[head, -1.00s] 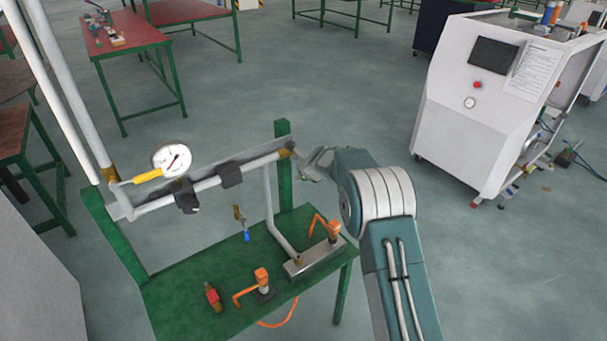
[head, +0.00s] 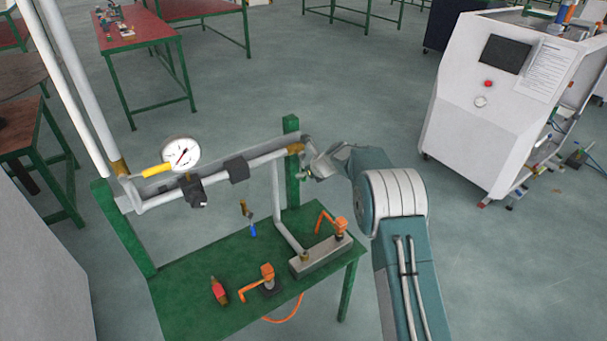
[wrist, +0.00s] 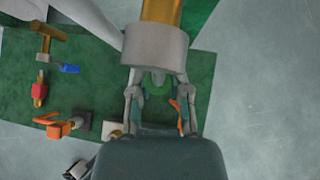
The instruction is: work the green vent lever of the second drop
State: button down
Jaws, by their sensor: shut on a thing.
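The green vent lever (wrist: 157,80) shows in the wrist view just below the grey pipe end (wrist: 155,48) with its brass section. My gripper (wrist: 160,98) has one finger on each side of this lever and is shut on it. The fingers partly hide the lever. In the head view my gripper (head: 317,164) is at the right end of the horizontal grey pipe (head: 222,174); the lever cannot be made out there.
The green bench (head: 205,262) below carries orange-handled valves (head: 262,280), a red-handled valve (head: 219,291) and a metal block (head: 320,257). A blue-handled valve (head: 252,229) and a gauge (head: 180,153) are left of my gripper. Open floor lies between the bench and the white machine (head: 500,100).

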jog(key=shift+s+f, duration=0.2)
jog(key=shift+f, duration=0.25)
jog(key=c, duration=0.6)
grip_release()
jog(key=shift+o, duration=0.2)
jog(key=shift+w+r, duration=0.1)
jog(key=shift+r, duration=0.15)
jog(key=shift+d+r, duration=0.1)
jog(key=shift+r, duration=0.1)
jog(key=v, duration=1.1)
jog(key=shift+s+d, duration=0.2)
